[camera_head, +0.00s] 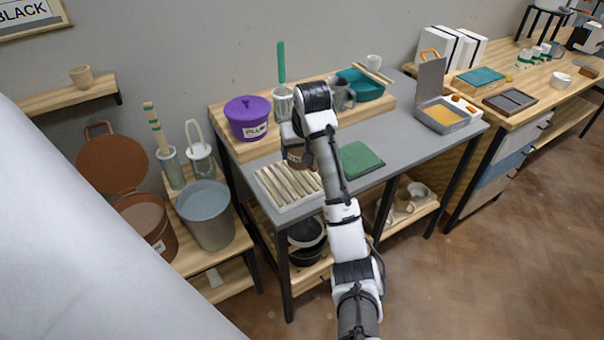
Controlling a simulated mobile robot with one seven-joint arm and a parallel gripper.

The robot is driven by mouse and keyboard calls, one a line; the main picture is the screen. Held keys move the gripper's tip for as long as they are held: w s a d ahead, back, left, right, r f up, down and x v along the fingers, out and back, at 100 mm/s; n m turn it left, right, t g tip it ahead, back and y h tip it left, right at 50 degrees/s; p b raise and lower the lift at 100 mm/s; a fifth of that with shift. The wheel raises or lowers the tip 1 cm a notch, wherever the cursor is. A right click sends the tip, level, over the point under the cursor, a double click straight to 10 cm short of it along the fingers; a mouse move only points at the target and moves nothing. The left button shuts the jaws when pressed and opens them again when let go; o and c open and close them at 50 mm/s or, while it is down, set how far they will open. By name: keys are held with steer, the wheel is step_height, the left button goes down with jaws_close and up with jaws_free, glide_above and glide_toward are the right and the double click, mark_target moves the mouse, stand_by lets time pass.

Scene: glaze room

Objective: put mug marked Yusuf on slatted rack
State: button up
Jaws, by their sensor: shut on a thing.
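The slatted rack (287,187), with pale slats in a light frame, lies at the front left of the grey table. My gripper (293,143) is at the back edge of the rack, pointing down, with its fingers largely hidden by my arm. A dark brown mug (295,160) shows under my gripper, which is shut on it. The mug looks upright at the rack's back right part. I cannot tell whether it touches the slats, and no name on it is readable from here.
Grey table top (397,137) is bare farther right.

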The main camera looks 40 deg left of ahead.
steer(key=shift+w+f+p, duration=0.1)
steer(key=shift+f+p, duration=0.55)
steer(key=shift+f, duration=2.75)
steer(key=shift+f, duration=0.1)
steer(key=o, duration=1.1)
steer(key=shift+o, duration=0.2)
steer(key=p+v, duration=0.1)
steer(key=v, duration=1.1)
